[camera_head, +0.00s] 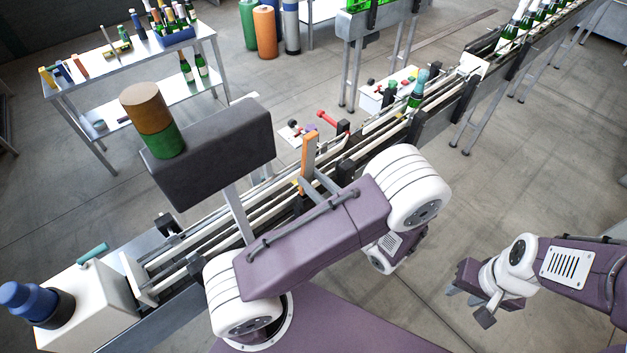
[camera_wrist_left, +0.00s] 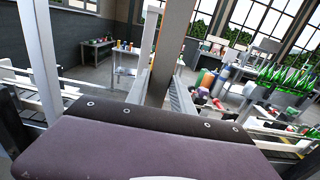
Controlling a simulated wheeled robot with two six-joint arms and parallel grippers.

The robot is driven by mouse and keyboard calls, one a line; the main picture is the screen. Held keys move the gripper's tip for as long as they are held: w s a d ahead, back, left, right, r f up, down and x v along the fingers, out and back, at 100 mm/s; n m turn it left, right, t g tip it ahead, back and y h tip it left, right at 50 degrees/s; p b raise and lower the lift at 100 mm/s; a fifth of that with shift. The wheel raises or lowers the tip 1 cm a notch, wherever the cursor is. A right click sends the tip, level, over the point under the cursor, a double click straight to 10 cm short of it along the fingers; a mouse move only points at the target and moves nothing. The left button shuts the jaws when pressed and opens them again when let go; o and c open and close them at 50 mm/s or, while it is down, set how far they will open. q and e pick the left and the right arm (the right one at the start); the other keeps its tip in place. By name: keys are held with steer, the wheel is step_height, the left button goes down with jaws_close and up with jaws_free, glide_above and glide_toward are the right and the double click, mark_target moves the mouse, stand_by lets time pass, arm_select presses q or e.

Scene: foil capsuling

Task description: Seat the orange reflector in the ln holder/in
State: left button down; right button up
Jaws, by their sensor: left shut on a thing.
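The orange reflector (camera_head: 309,157) is a flat upright bar over the conveyor, in the middle of the head view. My left gripper (camera_head: 312,184) is shut on its lower part. In the left wrist view the bar (camera_wrist_left: 171,48) rises between the fingers, its face brownish in shade.
A dark box (camera_head: 225,150) on a post, topped by an orange and green lamp (camera_head: 148,110), stands left of the bar. The conveyor (camera_head: 215,235) runs diagonally, with a green bottle (camera_head: 416,92) farther up. A red-handled tool (camera_head: 327,121) lies behind.

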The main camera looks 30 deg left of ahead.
arm_select(q)
steer(key=c, duration=1.3)
jaws_free()
steer(key=shift+f, duration=0.35)
steer(key=shift+o, duration=1.4)
steer(key=shift+w+a, duration=0.1)
steer(key=shift+a, duration=0.05)
steer(key=shift+w+a, duration=0.15)
steer(key=shift+w, duration=0.05)
steer(key=shift+s+d, duration=0.2)
steer(key=shift+d, duration=0.25)
steer(key=b+v, duration=0.2)
steer(key=v, duration=0.6)
arm_select(e)
steer(key=shift+w+a+f, duration=0.1)
steer(key=shift+f, duration=0.5)
steer(key=shift+w+a+f, duration=0.1)
steer(key=shift+f, duration=0.45)
arm_select(q)
steer(key=shift+d, duration=0.1)
